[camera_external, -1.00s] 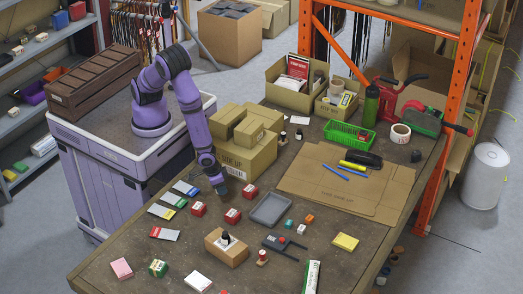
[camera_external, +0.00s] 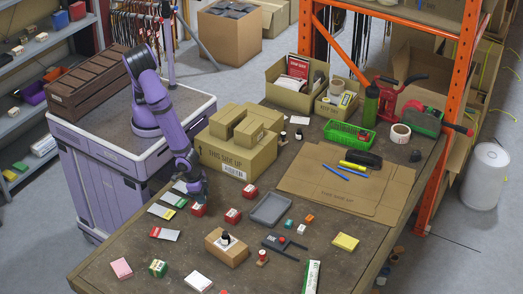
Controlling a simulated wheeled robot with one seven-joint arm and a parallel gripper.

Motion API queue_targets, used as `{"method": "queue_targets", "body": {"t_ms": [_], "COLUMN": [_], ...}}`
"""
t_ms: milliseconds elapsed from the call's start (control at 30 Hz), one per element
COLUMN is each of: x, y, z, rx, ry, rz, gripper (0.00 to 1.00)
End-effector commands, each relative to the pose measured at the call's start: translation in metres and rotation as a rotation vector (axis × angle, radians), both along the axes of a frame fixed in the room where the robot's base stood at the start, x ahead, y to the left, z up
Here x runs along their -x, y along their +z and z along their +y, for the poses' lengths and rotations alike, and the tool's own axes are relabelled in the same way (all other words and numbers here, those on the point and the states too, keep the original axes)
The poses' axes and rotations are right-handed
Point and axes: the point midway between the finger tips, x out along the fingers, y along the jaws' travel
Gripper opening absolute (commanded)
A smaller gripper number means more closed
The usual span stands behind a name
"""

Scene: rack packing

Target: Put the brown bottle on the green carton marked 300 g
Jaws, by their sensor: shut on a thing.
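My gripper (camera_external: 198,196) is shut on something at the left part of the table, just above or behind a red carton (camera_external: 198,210). What it holds is dark and too small to make out, so I cannot tell if it is the brown bottle. A green carton (camera_external: 158,268) with a white label stands near the table's front left; its marking is not readable. My gripper is well behind and above it. A dark bottle (camera_external: 225,239) with a black cap stands upright at a small cardboard box (camera_external: 227,250). Small dark bottles (camera_external: 283,138) also stand farther back.
Flat coloured packets (camera_external: 164,233) lie left of the red cartons. A grey tray (camera_external: 271,209) is at mid table. Stacked boxes (camera_external: 236,158) stand close behind my gripper. A pink card (camera_external: 121,268) and a white card (camera_external: 198,281) flank the green carton.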

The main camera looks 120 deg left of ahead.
Motion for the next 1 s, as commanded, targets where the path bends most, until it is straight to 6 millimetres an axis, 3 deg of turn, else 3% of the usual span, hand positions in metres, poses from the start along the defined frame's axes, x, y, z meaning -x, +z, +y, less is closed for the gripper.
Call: {"method": "queue_targets", "body": {"t_ms": [33, 200, 400, 533, 700, 833, 1000], "x": [0.005, 0.028, 0.064, 0.082, 0.093, 0.082, 0.053], "y": [-0.001, -0.002, -0.003, -0.003, -0.003, -0.005, -0.009], "z": [-0.026, -0.103, -0.176, -0.205, -0.223, -0.236, -0.261], "rx": [0.001, 0.001, 0.000, 0.000, -0.001, -0.002, -0.002], "ry": [-0.085, -0.345, -0.599, -0.707, -0.773, -0.781, -0.780], "rz": [0.000, 0.000, -0.004, -0.009, -0.012, -0.014, -0.014], "gripper": [0.13, 0.13, 0.13, 0.13, 0.13, 0.13, 0.13]}}
